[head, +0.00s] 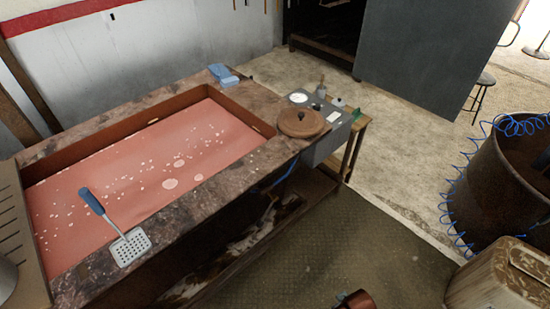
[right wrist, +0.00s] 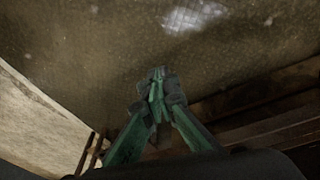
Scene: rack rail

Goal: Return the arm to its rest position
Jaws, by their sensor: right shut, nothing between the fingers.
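My right gripper (right wrist: 157,78) shows in the right wrist view. Its green and dark fingers come together at the tips, and it is shut with nothing between them. It hangs over the patterned floor, with wooden beams to its right in that view. It touches nothing that I can see. No gripper shows clearly in the head view, and my left gripper is not in view.
A stone-rimmed basin (head: 62,140) of red liquid fills the left. A slotted spatula (head: 130,247) lies across its front rim. A round brown lid (head: 301,123) sits at its right end beside a grey box (head: 326,150).

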